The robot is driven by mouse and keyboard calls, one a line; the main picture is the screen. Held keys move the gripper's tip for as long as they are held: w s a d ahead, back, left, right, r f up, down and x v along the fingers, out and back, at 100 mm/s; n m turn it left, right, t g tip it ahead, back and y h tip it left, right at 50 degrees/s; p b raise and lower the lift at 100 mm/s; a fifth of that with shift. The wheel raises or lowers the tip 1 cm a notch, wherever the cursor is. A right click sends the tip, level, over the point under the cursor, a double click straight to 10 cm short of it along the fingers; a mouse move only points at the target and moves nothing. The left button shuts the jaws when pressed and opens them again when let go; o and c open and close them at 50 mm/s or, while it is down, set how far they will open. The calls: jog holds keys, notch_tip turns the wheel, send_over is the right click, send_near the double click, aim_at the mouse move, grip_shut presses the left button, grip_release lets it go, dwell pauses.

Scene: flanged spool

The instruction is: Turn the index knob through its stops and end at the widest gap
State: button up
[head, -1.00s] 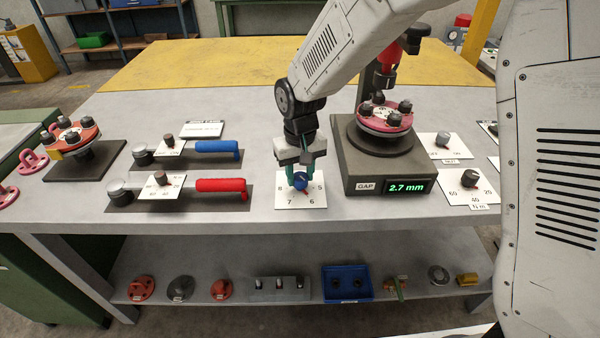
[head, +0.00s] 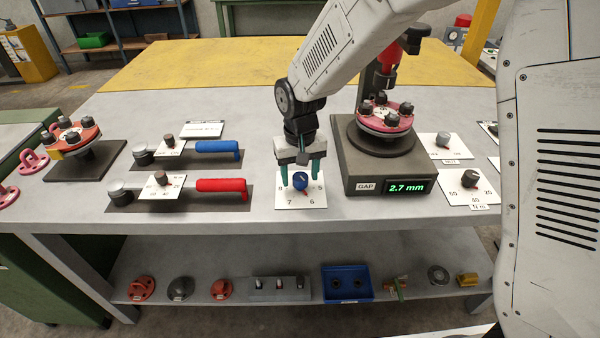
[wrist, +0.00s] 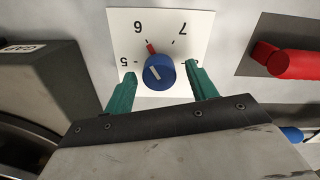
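The index knob (head: 300,181) is blue with a red pointer and stands on a white numbered plate (head: 288,203) at the bench's front. Plate marks 5, 6, 7 and a partly covered 8 show. My gripper (head: 301,179) is open, its green fingers apart on either side of the knob with clear gaps. The wrist view shows both fingers (wrist: 158,88) clear of it. The gap display (head: 406,187) reads 2.7 mm, beneath the pink flanged spool (head: 385,118) on its dark stand.
A red-handled tool (head: 221,185) and a blue-handled tool (head: 216,146) lie left of the plate. Two other knob plates (head: 473,190) (head: 442,142) sit right of the display stand. Bare bench lies between the red handle and the plate.

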aim_at(300, 176)
notch_tip(300, 176, up, 8)
jog(key=shift+f, duration=0.1)
dwell(0.4)
jog(key=s+d+r+m, duration=0.1)
jog(key=s+d+r, duration=0.2)
jog(key=s+d, duration=0.4)
jog(key=s+d+r+t, duration=0.1)
jog(key=s+d+r, duration=0.3)
jog(key=s+d, duration=0.4)
jog(key=s+d+r+m, duration=0.1)
jog(key=s+d+r, duration=0.3)
jog(key=s+d, duration=0.4)
jog(key=s, duration=0.4)
jog(key=shift+s+r+m, duration=0.25)
jog(key=shift+m, duration=0.05)
dwell(0.4)
